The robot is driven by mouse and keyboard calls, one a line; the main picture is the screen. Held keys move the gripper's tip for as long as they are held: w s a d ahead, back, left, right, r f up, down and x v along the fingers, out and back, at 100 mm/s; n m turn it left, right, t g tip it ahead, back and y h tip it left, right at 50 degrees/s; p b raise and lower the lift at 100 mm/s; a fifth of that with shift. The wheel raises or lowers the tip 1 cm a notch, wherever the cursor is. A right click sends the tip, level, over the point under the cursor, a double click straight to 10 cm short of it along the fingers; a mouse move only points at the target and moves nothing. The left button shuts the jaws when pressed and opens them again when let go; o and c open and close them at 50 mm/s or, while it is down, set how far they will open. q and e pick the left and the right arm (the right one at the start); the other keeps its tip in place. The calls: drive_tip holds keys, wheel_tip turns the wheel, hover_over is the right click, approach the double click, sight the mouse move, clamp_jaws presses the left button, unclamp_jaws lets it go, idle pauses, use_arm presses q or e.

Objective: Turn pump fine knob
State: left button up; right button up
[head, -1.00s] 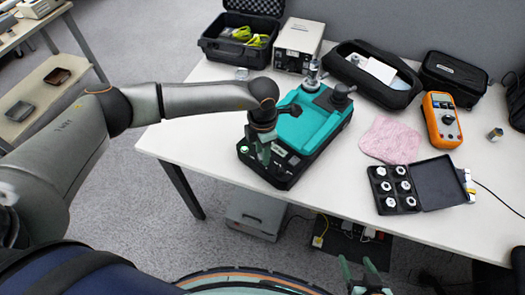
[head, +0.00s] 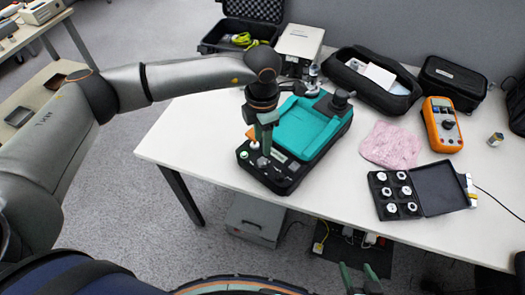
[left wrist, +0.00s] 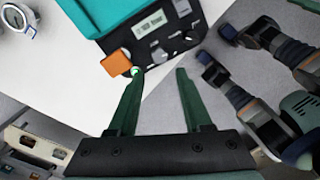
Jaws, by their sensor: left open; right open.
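The teal and black pump unit (head: 310,125) stands on the white table. Its black front panel (head: 290,182) carries small knobs and a lit display, which show in the left wrist view (left wrist: 150,27). A grey knob (left wrist: 159,56) and a small green-white knob (left wrist: 136,71) sit near the fingertips; I cannot tell which is the fine knob. My left gripper (head: 264,150) points down over the panel, open and empty. In the wrist view its left fingertip (left wrist: 158,76) is close to the green-white knob; contact is unclear. My right gripper (head: 358,275) is open and empty in front of the table.
An orange piece (left wrist: 117,62) is beside the left fingertip. A grey box (head: 299,43) and an open black case (head: 245,22) stand behind the pump. A pink cloth (head: 391,145), an orange multimeter (head: 441,125) and a weight case (head: 447,187) lie to the right.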

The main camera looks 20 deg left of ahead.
use_arm(q)
drive_tip(key=shift+r, duration=2.3)
